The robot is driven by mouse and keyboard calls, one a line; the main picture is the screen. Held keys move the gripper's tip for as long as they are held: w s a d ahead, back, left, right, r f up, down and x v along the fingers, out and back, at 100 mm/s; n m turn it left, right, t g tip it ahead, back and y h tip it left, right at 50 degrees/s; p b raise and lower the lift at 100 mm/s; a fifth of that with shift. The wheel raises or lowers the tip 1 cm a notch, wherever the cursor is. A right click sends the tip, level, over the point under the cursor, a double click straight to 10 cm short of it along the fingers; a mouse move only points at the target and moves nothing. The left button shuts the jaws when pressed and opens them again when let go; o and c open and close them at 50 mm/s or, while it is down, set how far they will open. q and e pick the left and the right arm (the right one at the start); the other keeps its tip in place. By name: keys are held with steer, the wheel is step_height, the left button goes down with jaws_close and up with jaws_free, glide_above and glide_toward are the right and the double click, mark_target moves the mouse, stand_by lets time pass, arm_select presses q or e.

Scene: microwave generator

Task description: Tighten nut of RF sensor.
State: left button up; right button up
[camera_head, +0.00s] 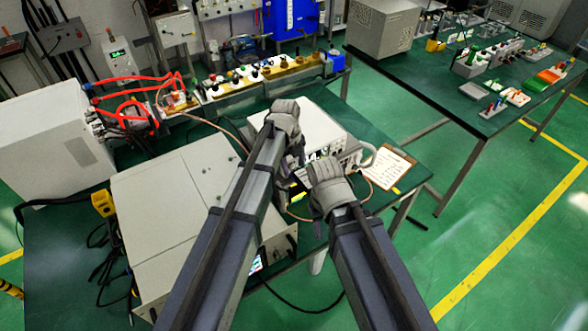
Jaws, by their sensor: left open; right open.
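My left gripper (284,118), shaped like a grey gloved hand, is at the front left of a white instrument box (318,122) on the green table (205,138). My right gripper (327,180), also a grey glove, is lower and to the right, near the front right of that box. Both are open, and I see nothing held in them. A thin copper-coloured cable (370,190) loops around beside the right hand. The RF sensor and its nut cannot be made out; the hands and arms cover much of the box's front.
A large beige cabinet unit (165,205) stands on the left of the table. A white unit (50,140) with red cables (130,82) is behind it. A row of parts (265,72) lines the back. A clipboard (388,165) lies at the right edge. Open green floor lies to the right.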

arm_select(q)
jaws_close()
stand_by(0.5)
